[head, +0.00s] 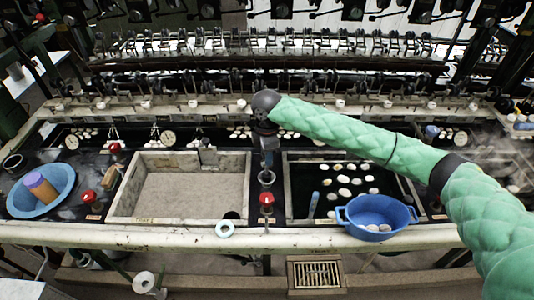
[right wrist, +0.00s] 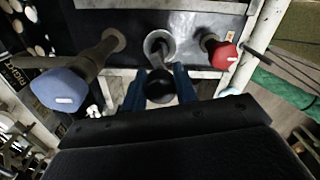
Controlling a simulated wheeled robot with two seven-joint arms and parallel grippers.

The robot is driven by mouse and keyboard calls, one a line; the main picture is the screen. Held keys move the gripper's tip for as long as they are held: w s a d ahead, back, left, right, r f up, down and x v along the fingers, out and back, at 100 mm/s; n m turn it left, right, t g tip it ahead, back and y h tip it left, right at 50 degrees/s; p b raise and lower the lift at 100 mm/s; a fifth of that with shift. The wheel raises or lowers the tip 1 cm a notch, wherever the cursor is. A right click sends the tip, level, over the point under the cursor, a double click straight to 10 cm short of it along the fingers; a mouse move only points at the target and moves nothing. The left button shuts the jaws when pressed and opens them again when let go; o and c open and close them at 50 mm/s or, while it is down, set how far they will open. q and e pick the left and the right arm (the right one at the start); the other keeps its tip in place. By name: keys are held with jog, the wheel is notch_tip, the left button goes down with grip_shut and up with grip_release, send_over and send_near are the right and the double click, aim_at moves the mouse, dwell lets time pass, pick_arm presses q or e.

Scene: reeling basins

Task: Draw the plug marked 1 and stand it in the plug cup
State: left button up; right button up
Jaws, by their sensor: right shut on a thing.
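My right gripper (head: 267,156) points down between the two basins in the head view. In the right wrist view its blue fingers (right wrist: 161,88) are shut on a dark round-topped plug (right wrist: 160,92). The plug's paler stem runs down toward a round metal cup (right wrist: 158,41), which also shows in the head view (head: 266,178). The stem's lower end appears within the cup's rim; I cannot tell whether it touches bottom. No number on the plug is readable. My left gripper is out of view.
A red knob (right wrist: 226,56) and a blue knob (right wrist: 60,90) stand on either side of the cup. The pale left basin (head: 180,217) and dark right basin (head: 296,190) flank it.

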jog(key=shift+f, duration=0.7)
dwell(0.7)
jog(key=o, duration=0.9)
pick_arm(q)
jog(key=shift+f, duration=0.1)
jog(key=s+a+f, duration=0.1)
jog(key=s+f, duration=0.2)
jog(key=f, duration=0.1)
pick_arm(e)
jog(key=shift+r, duration=0.1)
notch_tip(320, 180, up, 2)
jog(key=shift+b, duration=0.65)
jog(key=shift+r, duration=0.4)
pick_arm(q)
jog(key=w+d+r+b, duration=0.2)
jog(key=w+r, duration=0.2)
pick_arm(e)
jog(key=shift+r, duration=2.4)
